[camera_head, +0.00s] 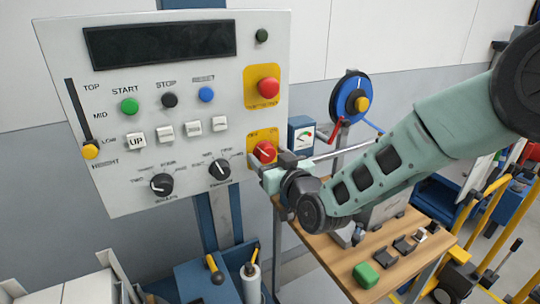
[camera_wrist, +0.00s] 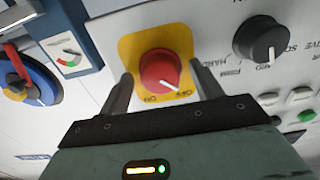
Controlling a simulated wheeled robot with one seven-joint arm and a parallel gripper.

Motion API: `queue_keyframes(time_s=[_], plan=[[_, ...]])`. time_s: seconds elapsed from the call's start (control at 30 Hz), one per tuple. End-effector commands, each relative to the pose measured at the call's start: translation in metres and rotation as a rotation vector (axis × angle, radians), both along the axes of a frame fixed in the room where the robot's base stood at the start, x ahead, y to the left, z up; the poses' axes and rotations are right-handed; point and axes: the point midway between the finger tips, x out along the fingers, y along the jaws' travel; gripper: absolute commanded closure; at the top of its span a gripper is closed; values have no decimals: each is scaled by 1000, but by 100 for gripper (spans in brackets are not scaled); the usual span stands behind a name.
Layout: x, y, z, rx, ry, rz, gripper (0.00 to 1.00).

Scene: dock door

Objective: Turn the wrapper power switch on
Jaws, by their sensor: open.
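The wrapper power switch (camera_head: 264,152) is a red rotary knob on a yellow plate at the lower right of the grey control panel. In the wrist view the red knob (camera_wrist: 160,70) is near the middle, and its white pointer mark points to the lower right, towards the label that seems to read OFF. An ON label is beside it to the left. My gripper (camera_wrist: 161,74) is open, with one finger on each side of the knob. A gap seems to show on both sides; contact cannot be told. In the head view my gripper (camera_head: 268,170) partly hides the switch.
Above the switch is a red emergency-stop button (camera_head: 268,88) on yellow. A black dial (camera_head: 220,170) is to the left. A blue gauge box (camera_head: 301,133) and blue reel (camera_head: 351,98) are right of the panel. A wooden bench (camera_head: 350,262) with small parts is below.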

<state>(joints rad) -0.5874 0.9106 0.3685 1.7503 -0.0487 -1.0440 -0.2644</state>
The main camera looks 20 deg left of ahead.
Motion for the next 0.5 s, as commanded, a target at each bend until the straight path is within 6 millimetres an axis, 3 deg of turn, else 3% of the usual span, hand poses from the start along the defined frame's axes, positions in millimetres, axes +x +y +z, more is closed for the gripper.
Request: queue_keyframes(time_s=[0.17, 0.3, 0.5], plan=[[0, 0, 0, 0, 0, 0, 38], [0, 0, 0, 0, 0, 0, 77], [0, 0, 0, 3, 2, 0, 80]])
